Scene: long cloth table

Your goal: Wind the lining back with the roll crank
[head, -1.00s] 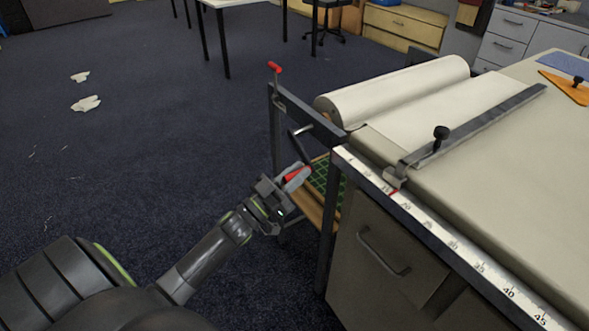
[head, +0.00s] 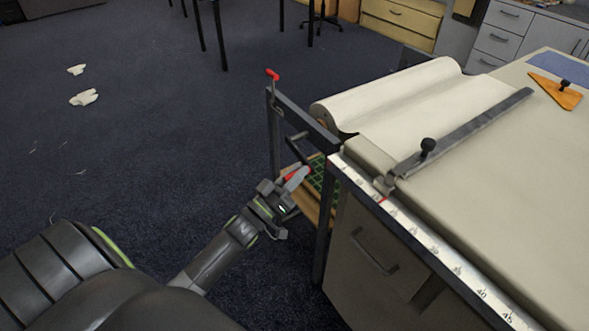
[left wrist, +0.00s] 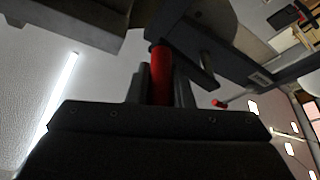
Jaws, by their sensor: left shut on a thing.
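The lining roll (head: 385,92) lies at the far end of the table, with its cream sheet (head: 440,115) running onto the tabletop. The roll crank (head: 297,137) is a dark arm on the end frame with a red handle. My left gripper (head: 290,180) is shut on the red handle, below the roll's end. In the left wrist view the red handle (left wrist: 161,75) stands between the two fingers, and the dark crank arm (left wrist: 190,62) meets its top. My right gripper is not in view.
A metal bar with a black knob (head: 428,147) lies across the sheet beside a ruler edge (head: 440,250). A red-tipped lever (head: 272,75) rises from the frame corner. An orange triangle (head: 556,92) lies on the table. White scraps (head: 84,97) lie on the floor.

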